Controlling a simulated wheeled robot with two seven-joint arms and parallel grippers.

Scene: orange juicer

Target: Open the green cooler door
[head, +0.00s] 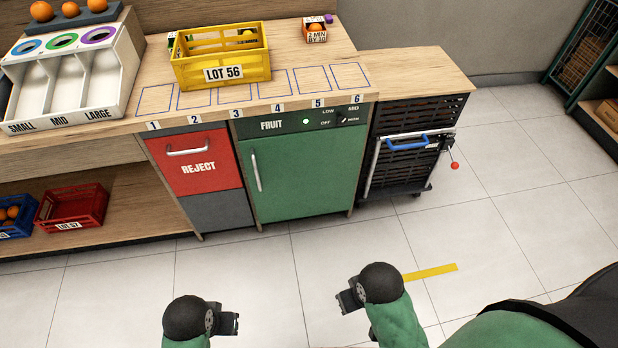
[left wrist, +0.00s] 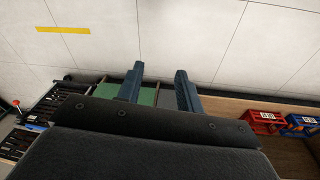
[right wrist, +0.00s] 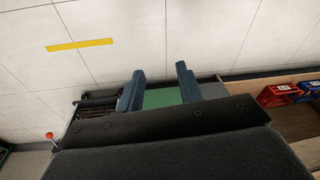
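The green cooler door (head: 300,178) is shut, under the counter below a dark panel marked FRUIT. Its pale vertical handle (head: 256,172) is on the door's left side. Part of the green door also shows in the left wrist view (left wrist: 147,97) and the right wrist view (right wrist: 162,98). My left gripper (head: 236,323) is in front of the counter, well away from the handle; its fingers are apart and empty in the left wrist view (left wrist: 159,84). My right gripper (head: 342,300) is also away from the door, fingers apart and empty in the right wrist view (right wrist: 160,82).
A red REJECT drawer (head: 200,165) is left of the cooler, and a black slatted cart (head: 408,155) with a blue handle is right of it. A yellow LOT 56 crate (head: 222,60) stands on the counter. The tiled floor (head: 290,250) before the door is clear.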

